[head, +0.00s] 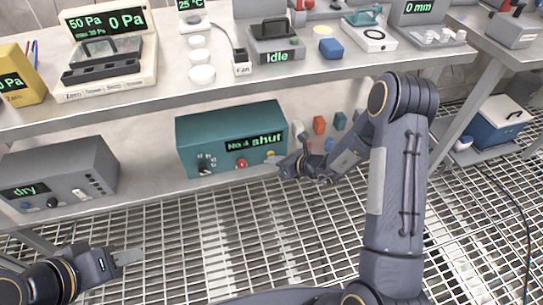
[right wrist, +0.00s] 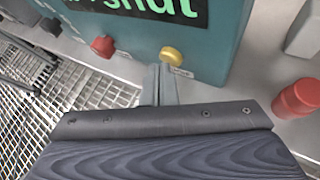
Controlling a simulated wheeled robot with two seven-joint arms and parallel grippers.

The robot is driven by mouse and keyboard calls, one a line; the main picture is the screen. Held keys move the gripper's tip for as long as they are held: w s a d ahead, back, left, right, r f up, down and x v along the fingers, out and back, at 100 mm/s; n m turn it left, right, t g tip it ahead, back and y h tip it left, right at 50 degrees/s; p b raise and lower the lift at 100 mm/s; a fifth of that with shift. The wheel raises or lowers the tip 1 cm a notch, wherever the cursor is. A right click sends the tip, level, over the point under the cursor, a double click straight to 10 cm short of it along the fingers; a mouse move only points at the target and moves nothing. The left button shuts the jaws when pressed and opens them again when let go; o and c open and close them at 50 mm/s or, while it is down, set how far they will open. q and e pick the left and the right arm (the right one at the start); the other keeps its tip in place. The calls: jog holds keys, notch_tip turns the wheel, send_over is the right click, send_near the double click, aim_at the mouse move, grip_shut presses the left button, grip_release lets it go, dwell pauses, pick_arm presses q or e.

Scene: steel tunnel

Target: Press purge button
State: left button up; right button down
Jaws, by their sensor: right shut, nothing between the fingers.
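A teal box (head: 218,128) with a green display reading "No.4 shut" stands on the lower shelf. Its front carries a red button (head: 242,163), left of a yellow button (right wrist: 171,55). A small label under the yellow button is too small to read, so I cannot tell which is the purge button. My right gripper (right wrist: 160,72) is shut and empty. Its fingertips are just below the yellow button in the right wrist view; I cannot tell whether they touch it. In the head view my right gripper (head: 278,160) is at the box's right front. My left gripper (head: 128,257) is low at left, away from the box.
A grey box (head: 60,172) reading "dry" stands left on the lower shelf. Orange and blue blocks (head: 319,124) stand right of the teal box; a red cylinder (right wrist: 298,98) is close right of my right gripper. The upper bench (head: 190,95) overhangs the shelf. The grating floor in front is clear.

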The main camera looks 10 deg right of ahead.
jog(key=shift+s, duration=0.1)
jog(key=shift+s+b, duration=0.3)
jog(key=shift+s, duration=0.4)
jog(key=shift+s+d+b, duration=0.15)
jog(key=shift+s+b, duration=0.6)
jog(key=shift+s, duration=1.8)
